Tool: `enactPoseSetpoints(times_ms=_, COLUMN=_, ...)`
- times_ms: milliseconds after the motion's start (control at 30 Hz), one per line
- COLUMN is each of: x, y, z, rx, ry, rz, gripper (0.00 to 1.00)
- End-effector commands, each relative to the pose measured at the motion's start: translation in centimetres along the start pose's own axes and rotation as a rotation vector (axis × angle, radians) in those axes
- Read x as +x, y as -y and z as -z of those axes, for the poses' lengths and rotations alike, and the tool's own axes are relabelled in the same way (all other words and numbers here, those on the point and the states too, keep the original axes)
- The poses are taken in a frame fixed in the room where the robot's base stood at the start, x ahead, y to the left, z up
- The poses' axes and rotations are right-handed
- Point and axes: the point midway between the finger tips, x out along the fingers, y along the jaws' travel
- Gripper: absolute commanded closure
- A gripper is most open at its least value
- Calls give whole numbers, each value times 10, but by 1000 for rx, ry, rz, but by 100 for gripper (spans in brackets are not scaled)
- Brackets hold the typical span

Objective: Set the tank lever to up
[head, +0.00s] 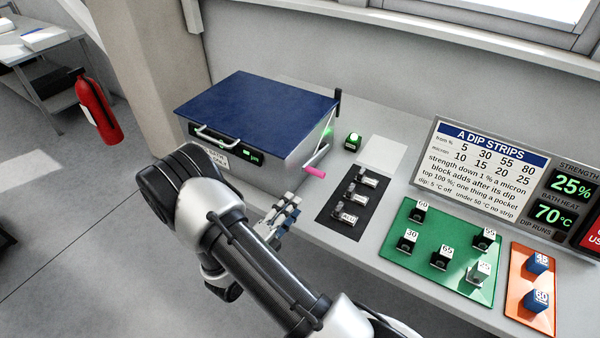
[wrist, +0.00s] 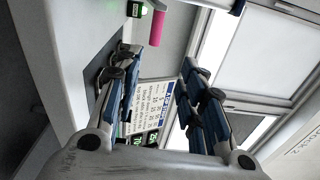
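The tank (head: 245,130) is a grey box with a closed dark blue lid and a front handle. Its lever, a metal arm with a pink grip (head: 315,172), is on the tank's right side; the grip sits low, toward the front corner. The pink grip also shows at the top of the wrist view (wrist: 157,28). My gripper (head: 287,212) is in front of and below the grip, apart from it. In the wrist view my gripper (wrist: 160,60) has its two blue-and-black fingers spread, with nothing between them.
A sign board (head: 480,165) stands behind. A fire extinguisher (head: 97,105) is at left.

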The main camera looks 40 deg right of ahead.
Motion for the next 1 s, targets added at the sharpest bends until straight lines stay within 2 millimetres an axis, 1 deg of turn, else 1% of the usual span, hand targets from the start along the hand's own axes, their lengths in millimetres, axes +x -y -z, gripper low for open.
enactPoseSetpoints(times_ms=33, x=-1, y=-5, z=-1, rx=-31, ry=20, rz=2, gripper=63)
enactPoseSetpoints(times_ms=133, x=0, y=-10, z=-4, rx=-57, ry=40, rz=5, gripper=63)
enactPoseSetpoints(times_ms=267, x=12, y=-11, z=-4, rx=-57, ry=39, rz=4, gripper=63)
enactPoseSetpoints(times_ms=367, x=30, y=-11, z=-3, rx=-56, ry=35, rz=5, gripper=63)
enactPoseSetpoints(times_ms=800, x=126, y=-11, z=-7, rx=-52, ry=35, rz=5, gripper=63)
enactPoseSetpoints(times_ms=900, x=144, y=-11, z=-8, rx=-52, ry=37, rz=6, gripper=63)
enactPoseSetpoints(times_ms=1000, x=157, y=-11, z=-9, rx=-53, ry=38, rz=4, gripper=63)
